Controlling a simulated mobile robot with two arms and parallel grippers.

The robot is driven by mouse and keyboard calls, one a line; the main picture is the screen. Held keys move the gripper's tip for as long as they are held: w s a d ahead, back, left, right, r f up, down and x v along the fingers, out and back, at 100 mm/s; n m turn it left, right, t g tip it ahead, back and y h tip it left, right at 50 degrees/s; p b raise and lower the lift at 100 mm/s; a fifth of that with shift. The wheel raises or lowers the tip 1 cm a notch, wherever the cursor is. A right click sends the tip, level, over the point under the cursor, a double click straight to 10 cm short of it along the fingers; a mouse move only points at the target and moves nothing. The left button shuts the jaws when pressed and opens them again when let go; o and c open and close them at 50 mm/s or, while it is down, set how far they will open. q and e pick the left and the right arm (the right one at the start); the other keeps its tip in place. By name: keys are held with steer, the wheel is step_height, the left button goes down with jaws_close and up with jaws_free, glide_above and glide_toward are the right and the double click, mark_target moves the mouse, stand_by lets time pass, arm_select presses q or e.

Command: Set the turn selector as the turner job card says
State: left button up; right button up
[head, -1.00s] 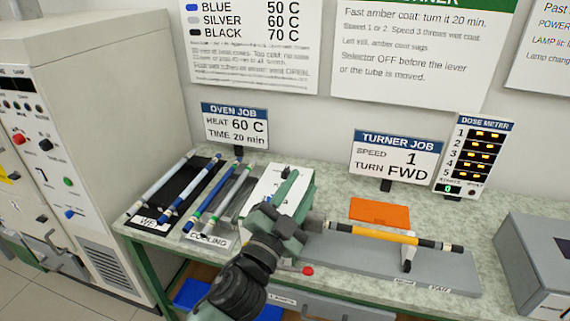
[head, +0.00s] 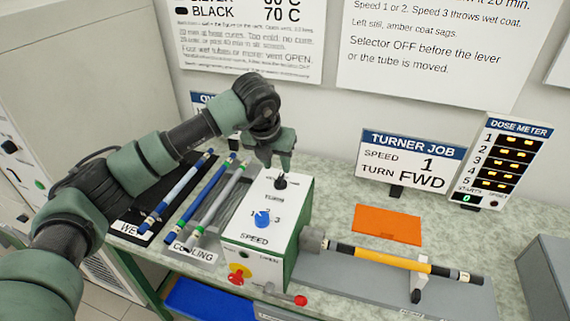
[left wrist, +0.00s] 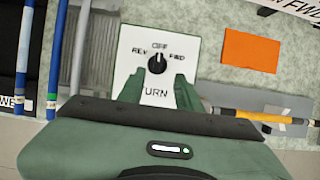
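The turner (head: 255,255) is a white and green box. On its top is the turn selector (head: 280,182), a black knob. In the left wrist view the selector (left wrist: 157,63) has REV, OFF and FWD around it, and its white mark points up at OFF. My left gripper (head: 275,163) is just above the selector, pointing down. In the left wrist view its two fingers are apart with nothing between them. The turner job card (head: 411,163) reads speed 1, turn FWD. My right gripper is not in view.
A blue speed knob (head: 262,218) sits in front of the selector. A yellow-orange tube (head: 385,257) runs right from the turner. Rods lie on the cooling rack (head: 193,252) and wet rack to the left. An orange pad (head: 388,224) lies behind the tube.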

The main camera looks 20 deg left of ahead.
mark_target(279, 180)
arm_select(q)
steer(key=shift+s+a+f+p, duration=0.2)
steer(key=shift+s+f+p, duration=0.1)
steer(key=shift+f+p, duration=0.45)
steer(key=x, duration=0.2)
steer(key=shift+w+f+p, duration=0.1)
steer(key=shift+f+p, duration=0.2)
steer(key=shift+p, duration=0.05)
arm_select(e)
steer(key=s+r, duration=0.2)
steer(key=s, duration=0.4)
arm_select(q)
steer(key=shift+x, duration=1.2)
steer(key=shift+w, duration=0.2)
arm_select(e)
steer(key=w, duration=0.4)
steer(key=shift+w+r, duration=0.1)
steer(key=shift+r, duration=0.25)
